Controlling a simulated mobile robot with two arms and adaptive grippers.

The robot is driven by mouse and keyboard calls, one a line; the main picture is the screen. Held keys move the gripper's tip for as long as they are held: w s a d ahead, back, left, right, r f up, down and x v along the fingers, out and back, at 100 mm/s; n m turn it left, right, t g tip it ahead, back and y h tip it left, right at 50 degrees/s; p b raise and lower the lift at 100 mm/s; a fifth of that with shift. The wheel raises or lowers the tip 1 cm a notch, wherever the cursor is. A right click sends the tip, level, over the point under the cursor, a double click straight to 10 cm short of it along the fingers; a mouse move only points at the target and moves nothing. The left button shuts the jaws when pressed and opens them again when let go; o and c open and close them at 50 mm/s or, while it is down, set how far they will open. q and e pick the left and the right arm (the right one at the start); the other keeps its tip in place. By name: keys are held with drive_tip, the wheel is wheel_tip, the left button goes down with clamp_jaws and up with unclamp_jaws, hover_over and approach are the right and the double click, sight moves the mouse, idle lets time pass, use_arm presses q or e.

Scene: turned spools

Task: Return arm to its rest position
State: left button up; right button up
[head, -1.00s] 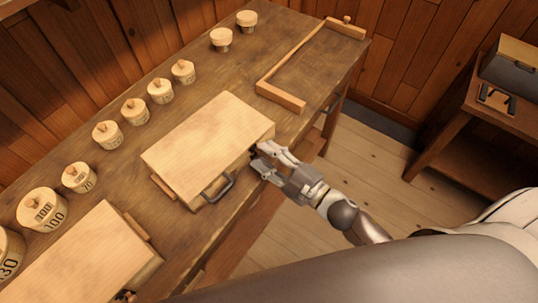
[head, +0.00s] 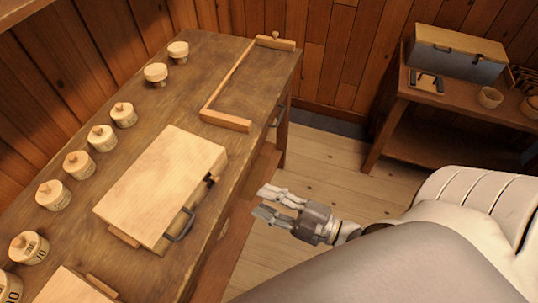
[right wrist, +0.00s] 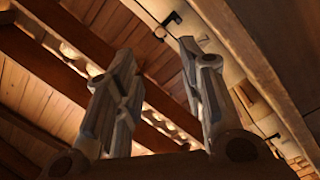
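My right gripper (head: 268,204) is in the middle of the head view, off the front edge of the workbench and apart from the wooden box (head: 165,180) with the dark handle. Its fingers are apart with nothing between them. The right wrist view also shows the right gripper (right wrist: 155,85) with its two fingers spread and empty. My right arm comes in from the lower right of the head view. My left gripper does not show in the head view.
The workbench (head: 95,95) carries several lidded spools (head: 102,138) along its back and a wooden frame (head: 228,120) at its far end. A second box (head: 68,288) is at the lower left. A side table (head: 455,100) with a grey chest (head: 458,60) stands right. Floor (head: 330,165) between is clear.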

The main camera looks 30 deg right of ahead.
idle(0.5)
drive_tip(key=s+d+f+m+g+h, duration=0.2)
drive_tip(key=d+f+m+h, duration=0.1)
drive_tip(key=f, duration=0.8)
drive_tip(key=s+d+f+m+g+h, duration=0.2)
drive_tip(key=f+m, duration=0.2)
drive_tip(key=f, duration=0.6)
drive_tip(key=s+d+f+m+g+h, duration=0.1)
drive_tip(key=d+f+m+h, duration=0.2)
drive_tip(key=f, duration=0.8)
drive_tip(key=s+a+f+m+g, duration=0.1)
drive_tip(key=s+f+g, duration=0.3)
drive_tip(key=s+f, duration=0.4)
drive_tip(key=s+a+f+m+g+h, duration=0.1)
drive_tip(key=s+f+m+g, duration=0.3)
drive_tip(key=s+f, duration=0.4)
drive_tip(key=s+g, duration=0.1)
drive_tip(key=s, duration=0.3)
drive_tip(key=shift+s+a+h, duration=0.2)
drive_tip(key=shift+a+h, duration=0.05)
drive_tip(key=shift+h, duration=0.05)
